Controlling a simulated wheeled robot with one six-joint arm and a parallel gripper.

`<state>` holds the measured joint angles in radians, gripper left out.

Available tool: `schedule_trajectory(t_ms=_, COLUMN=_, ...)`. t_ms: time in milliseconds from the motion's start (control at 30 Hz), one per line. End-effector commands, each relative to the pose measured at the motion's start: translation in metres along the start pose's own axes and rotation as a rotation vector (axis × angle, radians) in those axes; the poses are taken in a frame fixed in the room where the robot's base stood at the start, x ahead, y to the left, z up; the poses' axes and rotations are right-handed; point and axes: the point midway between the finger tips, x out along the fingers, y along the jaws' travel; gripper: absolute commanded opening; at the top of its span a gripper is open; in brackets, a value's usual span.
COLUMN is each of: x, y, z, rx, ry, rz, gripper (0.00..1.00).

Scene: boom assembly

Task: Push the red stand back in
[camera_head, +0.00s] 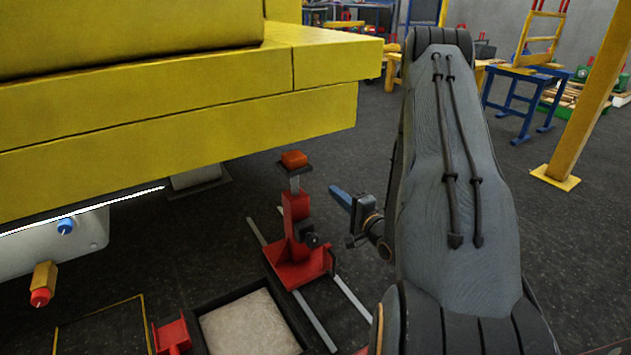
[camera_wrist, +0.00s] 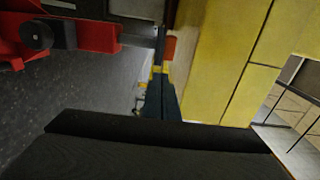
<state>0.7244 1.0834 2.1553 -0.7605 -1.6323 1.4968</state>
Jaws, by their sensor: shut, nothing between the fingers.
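The red stand (camera_head: 296,225) stands upright on two pale rails (camera_head: 315,318) on the floor. It has an orange-red pad (camera_head: 294,160) on a thin post and a dark knob on its side. My gripper (camera_head: 335,191) has blue fingers, shut and empty, to the right of the stand, with a gap between them in the head view. In the wrist view the stand (camera_wrist: 95,38) lies sideways at the upper left, and my blue fingers (camera_wrist: 158,82) point up near its pad (camera_wrist: 170,47). I cannot tell from there whether they touch.
A large yellow beam (camera_head: 180,110) overhangs at the left, above and behind the stand. A black-framed tray (camera_head: 245,325) and a small red part (camera_head: 172,335) are on the floor in front. A yellow post (camera_head: 590,100) stands at the right.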

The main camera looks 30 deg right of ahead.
Motion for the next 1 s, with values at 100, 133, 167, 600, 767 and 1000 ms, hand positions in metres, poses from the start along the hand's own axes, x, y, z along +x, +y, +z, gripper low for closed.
schedule_trajectory(t_ms=100, x=0.007, y=0.000, z=0.000, rx=0.010, ry=-0.002, rz=-0.013, gripper=0.00)
schedule_trajectory(t_ms=133, x=0.011, y=0.000, z=0.000, rx=0.009, ry=-0.003, rz=-0.013, gripper=0.00)
schedule_trajectory(t_ms=167, x=0.015, y=0.000, z=0.000, rx=0.008, ry=-0.003, rz=-0.013, gripper=0.00)
schedule_trajectory(t_ms=600, x=0.099, y=0.000, z=0.001, rx=0.005, ry=-0.003, rz=-0.012, gripper=0.00)
schedule_trajectory(t_ms=767, x=0.122, y=0.000, z=0.000, rx=0.006, ry=-0.001, rz=-0.011, gripper=0.00)
schedule_trajectory(t_ms=1000, x=0.138, y=-0.002, z=0.000, rx=0.007, ry=0.000, rz=-0.010, gripper=0.00)
